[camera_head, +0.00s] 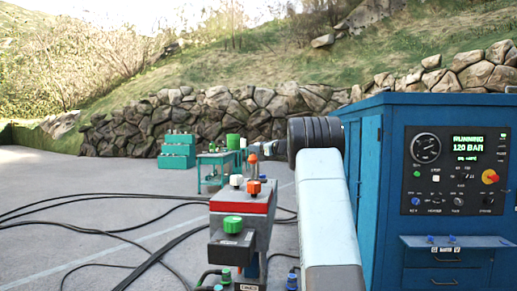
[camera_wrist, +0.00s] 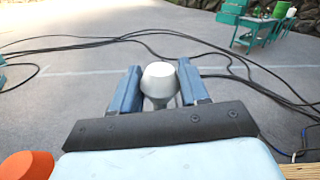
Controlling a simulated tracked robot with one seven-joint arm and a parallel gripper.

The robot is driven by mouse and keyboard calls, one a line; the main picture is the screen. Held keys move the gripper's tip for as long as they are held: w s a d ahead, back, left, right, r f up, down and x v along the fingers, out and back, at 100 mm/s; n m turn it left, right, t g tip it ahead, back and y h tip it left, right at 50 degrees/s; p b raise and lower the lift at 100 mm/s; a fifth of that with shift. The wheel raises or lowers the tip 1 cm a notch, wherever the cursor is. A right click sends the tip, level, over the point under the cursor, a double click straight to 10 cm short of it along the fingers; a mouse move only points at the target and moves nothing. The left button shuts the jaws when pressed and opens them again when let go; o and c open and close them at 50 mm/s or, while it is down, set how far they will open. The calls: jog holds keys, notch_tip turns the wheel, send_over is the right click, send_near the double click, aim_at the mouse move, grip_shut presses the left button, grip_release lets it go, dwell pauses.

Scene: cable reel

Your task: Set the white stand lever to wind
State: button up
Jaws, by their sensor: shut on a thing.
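The white lever's rounded knob (camera_wrist: 160,80) stands between the two blue fingers of my gripper (camera_wrist: 161,90) in the wrist view. The fingers are shut on it, one at each side. The knob's lower part and the lever's base are hidden by my gripper. In the head view my gripper (camera_head: 252,148) is above the far end of the grey and red stand (camera_head: 241,204), partly hidden and small. A small white knob (camera_head: 236,180) shows on the stand's top; I cannot tell whether it is the held one. The lever's setting marks cannot be read.
Orange knobs (camera_head: 254,187) and a green knob (camera_head: 233,224) sit on the stand; an orange one (camera_wrist: 27,166) is close at lower left in the wrist view. A blue cabinet (camera_head: 385,130) stands right. Black cables (camera_head: 110,232) cross the ground at left.

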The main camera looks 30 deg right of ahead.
grip_shut()
jog(key=s+d+f+m+t, duration=0.1)
jog(key=s+d+m+t, duration=0.1)
jog(key=d, duration=0.3)
jog(key=shift+s+f+t+y, duration=0.15)
jog(key=shift+s+t+y, duration=0.15)
jog(key=shift+s, duration=0.4)
jog(key=o, duration=1)
grip_release()
jog(key=v, duration=1.3)
jog(key=shift+s+f, duration=0.2)
jog(key=shift+s, duration=0.15)
